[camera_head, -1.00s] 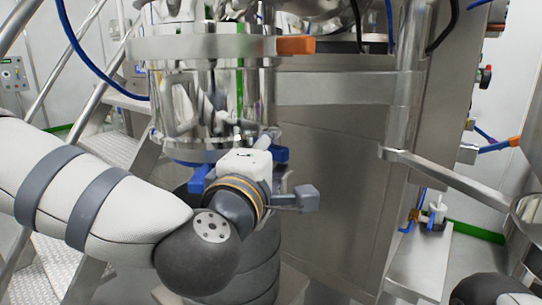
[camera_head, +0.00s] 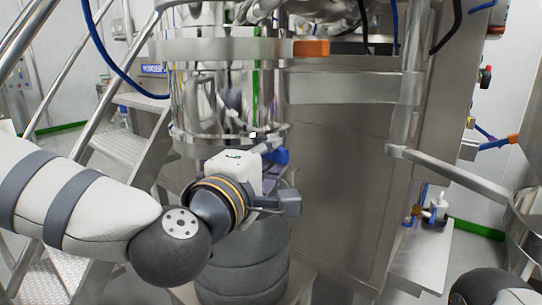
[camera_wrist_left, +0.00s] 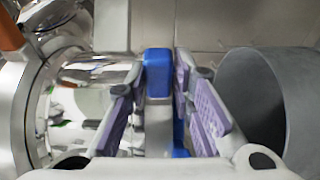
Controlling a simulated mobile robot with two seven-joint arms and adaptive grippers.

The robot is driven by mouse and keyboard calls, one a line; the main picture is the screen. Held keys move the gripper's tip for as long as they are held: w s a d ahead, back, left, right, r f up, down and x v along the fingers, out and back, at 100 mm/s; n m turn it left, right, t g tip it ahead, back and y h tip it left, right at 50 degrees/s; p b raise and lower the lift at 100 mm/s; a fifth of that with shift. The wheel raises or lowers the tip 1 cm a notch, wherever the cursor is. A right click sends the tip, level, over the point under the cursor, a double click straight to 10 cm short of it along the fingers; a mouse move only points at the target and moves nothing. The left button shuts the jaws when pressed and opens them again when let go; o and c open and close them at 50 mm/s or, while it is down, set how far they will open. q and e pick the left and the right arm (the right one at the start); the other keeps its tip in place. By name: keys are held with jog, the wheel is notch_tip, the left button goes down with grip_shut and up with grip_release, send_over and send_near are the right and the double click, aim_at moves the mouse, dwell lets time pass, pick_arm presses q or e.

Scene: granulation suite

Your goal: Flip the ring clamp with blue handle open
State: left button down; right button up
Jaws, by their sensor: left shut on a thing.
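The ring clamp's blue handle (camera_head: 277,156) shows just right of my left gripper (camera_head: 266,166), low on the shiny steel vessel (camera_head: 228,95). In the left wrist view the blue handle (camera_wrist_left: 158,72) stands between the purple-padded fingers of my left gripper (camera_wrist_left: 160,88), which is shut on it. The clamp's ring is largely hidden behind my wrist in the head view, so I cannot tell how far it is open. My right gripper is not in view.
A grey drum (camera_head: 245,262) stands below the vessel; its round rim also shows in the left wrist view (camera_wrist_left: 262,95). An orange handle (camera_head: 311,48) juts from the upper band. Metal stairs (camera_head: 120,150) are at left, a steel cabinet (camera_head: 335,190) at right.

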pick_arm(q)
jog(key=shift+r, duration=0.2)
jog(key=c, duration=1.4)
grip_release()
jog(key=shift+c, duration=0.2)
jog(key=shift+f, duration=0.1)
jog(key=v, duration=0.7)
jog(key=s+a+f+m+g+y+p, duration=0.1)
jog(key=s+f+m+g, duration=0.35)
jog(key=f, duration=1.05)
jog(key=s+a+f+m+g+p, duration=0.15)
jog(key=s+f+g, duration=0.5)
jog(key=f, duration=0.85)
jog(key=s+a+f+m+g+y, duration=0.1)
jog(key=s+a+f, duration=0.3)
jog(key=s, duration=0.5)
jog(key=s+a+f+m+g+y, duration=0.2)
jog(key=s+a+f+m+g, duration=0.2)
jog(key=s, duration=0.5)
jog(key=s+a+f+m+g+y, duration=0.2)
jog(key=s+a+f+g, duration=0.1)
jog(key=s+a, duration=0.4)
jog(key=s+f, duration=0.1)
jog(key=s, duration=0.2)
jog(key=shift+a+f, duration=0.4)
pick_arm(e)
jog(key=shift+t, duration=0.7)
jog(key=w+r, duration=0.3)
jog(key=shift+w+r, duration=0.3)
